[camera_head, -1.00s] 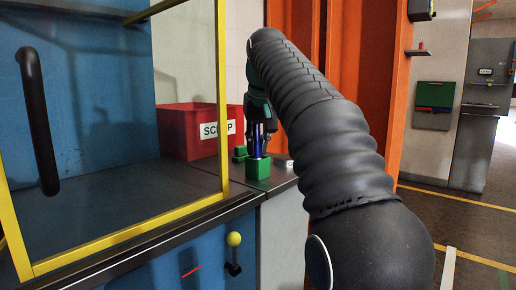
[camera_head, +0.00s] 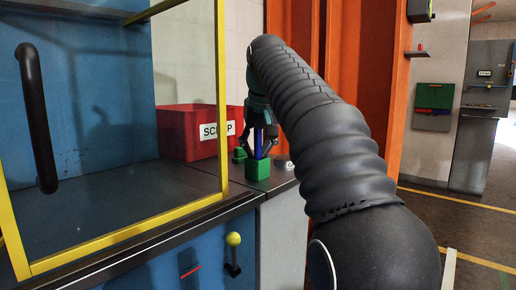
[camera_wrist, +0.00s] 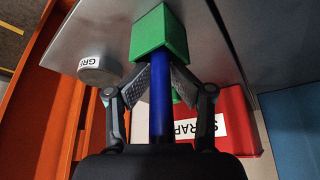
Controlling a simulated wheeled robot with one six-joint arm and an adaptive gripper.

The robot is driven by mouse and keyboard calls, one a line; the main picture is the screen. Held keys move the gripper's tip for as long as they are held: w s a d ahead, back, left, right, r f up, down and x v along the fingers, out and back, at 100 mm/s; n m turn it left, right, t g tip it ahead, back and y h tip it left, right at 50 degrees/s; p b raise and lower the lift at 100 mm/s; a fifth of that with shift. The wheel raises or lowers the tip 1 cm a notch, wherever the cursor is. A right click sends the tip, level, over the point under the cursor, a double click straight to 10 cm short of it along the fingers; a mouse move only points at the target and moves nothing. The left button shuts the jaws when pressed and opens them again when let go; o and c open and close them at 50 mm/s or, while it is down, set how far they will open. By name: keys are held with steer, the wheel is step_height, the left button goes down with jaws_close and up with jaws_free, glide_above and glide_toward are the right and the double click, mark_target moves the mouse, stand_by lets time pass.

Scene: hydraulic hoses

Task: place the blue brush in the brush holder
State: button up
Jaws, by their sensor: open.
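The blue brush (camera_head: 258,141) stands upright with its lower end in the green block-shaped brush holder (camera_head: 258,170) on the grey counter. In the wrist view the blue brush (camera_wrist: 161,105) runs from near my palm to the green holder (camera_wrist: 158,33). My gripper (camera_head: 258,128) is above the holder with its fingers spread on both sides of the brush. In the wrist view my gripper (camera_wrist: 164,84) shows a gap between each fingertip and the brush. The brush's end inside the holder is hidden.
A red SCRAP bin (camera_head: 190,132) stands behind and left of the holder. A small green object (camera_head: 240,154) sits beside the holder. A round grey labelled container (camera_wrist: 98,64) stands nearby on the counter. A yellow frame (camera_head: 223,100) rises at the left.

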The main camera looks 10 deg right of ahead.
steer(key=p+v, duration=0.5)
steer(key=v, duration=0.8)
steer(key=shift+w+r+p, duration=0.2)
steer(key=shift+r+p, duration=0.05)
steer(key=shift+p, duration=0.15)
steer(key=s+f, duration=1.3)
steer(key=f, duration=0.4)
steer(key=s+f, duration=1.2)
steer(key=f, duration=0.6)
steer(key=shift+s+f+t, duration=0.35)
steer(key=shift+s+t, duration=0.05)
